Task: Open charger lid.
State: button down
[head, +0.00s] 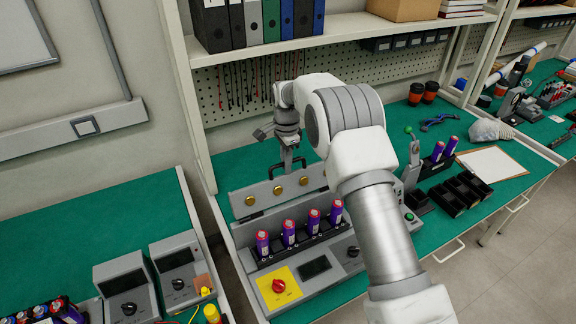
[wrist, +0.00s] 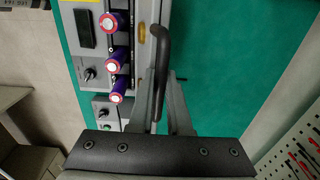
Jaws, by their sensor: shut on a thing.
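The grey charger (head: 310,273) stands on the green bench, with several purple batteries (head: 288,233) upright in its row of slots. Its lid (head: 262,197) stands raised behind the batteries, its inner face with brass contacts showing. My gripper (head: 290,163) is above the lid's top edge, shut on the dark lid handle (head: 280,168). In the wrist view, the handle (wrist: 161,60) runs between my fingers (wrist: 166,95), with batteries (wrist: 117,65) to its left. My arm hides the right part of the lid and charger in the head view.
A shelf with binders (head: 250,22) hangs above, with a pegboard (head: 235,88) behind the bench. To the right are a black divided tray (head: 460,193), two more batteries and a clipboard (head: 490,168). Grey devices (head: 125,287) stand at the lower left. Bench left of the lid is clear.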

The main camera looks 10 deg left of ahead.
jog(key=shift+w, duration=0.15)
jog(key=c, duration=0.9)
grip_release()
jog(key=shift+o, duration=0.2)
notch_tip(320, 180, up, 17)
jog(key=shift+s+r+b, duration=0.2)
jog(key=shift+b, duration=0.15)
jog(key=shift+d, duration=0.1)
